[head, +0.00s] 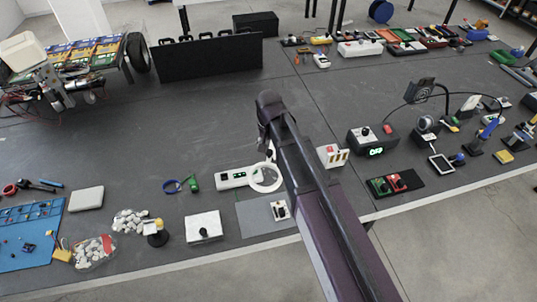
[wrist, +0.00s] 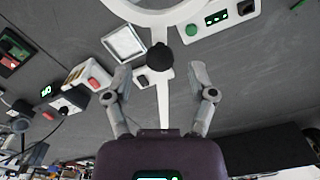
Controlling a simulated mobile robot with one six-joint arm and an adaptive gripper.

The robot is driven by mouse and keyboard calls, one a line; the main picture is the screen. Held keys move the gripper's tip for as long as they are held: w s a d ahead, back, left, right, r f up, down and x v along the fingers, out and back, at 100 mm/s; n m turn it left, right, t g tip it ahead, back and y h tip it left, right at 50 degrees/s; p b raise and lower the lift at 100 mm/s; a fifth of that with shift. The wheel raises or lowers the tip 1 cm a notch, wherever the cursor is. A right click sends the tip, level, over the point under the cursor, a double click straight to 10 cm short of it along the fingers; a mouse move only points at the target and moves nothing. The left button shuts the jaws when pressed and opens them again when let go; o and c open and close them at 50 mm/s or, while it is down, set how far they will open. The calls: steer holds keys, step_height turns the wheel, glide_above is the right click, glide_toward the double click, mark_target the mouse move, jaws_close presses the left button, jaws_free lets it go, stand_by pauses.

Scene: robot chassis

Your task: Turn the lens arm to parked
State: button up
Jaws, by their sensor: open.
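The magnifier's white base (head: 233,178) lies on the dark table in the head view, with a small green display; it also shows in the wrist view (wrist: 222,22). Its white lens ring (head: 265,191) is beside it and is cut off at the top of the wrist view (wrist: 155,19). A thin white lens arm (wrist: 163,100) runs from near the ring towards my gripper. A round black knob (wrist: 160,57) sits over it. My gripper (wrist: 160,74) is open, with one finger on each side of the arm and knob. Contact is not visible. In the head view my arm hides part of this area.
A white block with slots (head: 333,155) and a black box with green digits (head: 374,138) stand right of my arm. A white box with a black knob (head: 204,227) is near the front edge. The table behind the magnifier is largely clear.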

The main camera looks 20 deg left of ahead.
steer(key=shift+f+b, duration=0.75)
steer(key=shift+f, duration=0.3)
jaws_close()
steer(key=shift+a, duration=0.1)
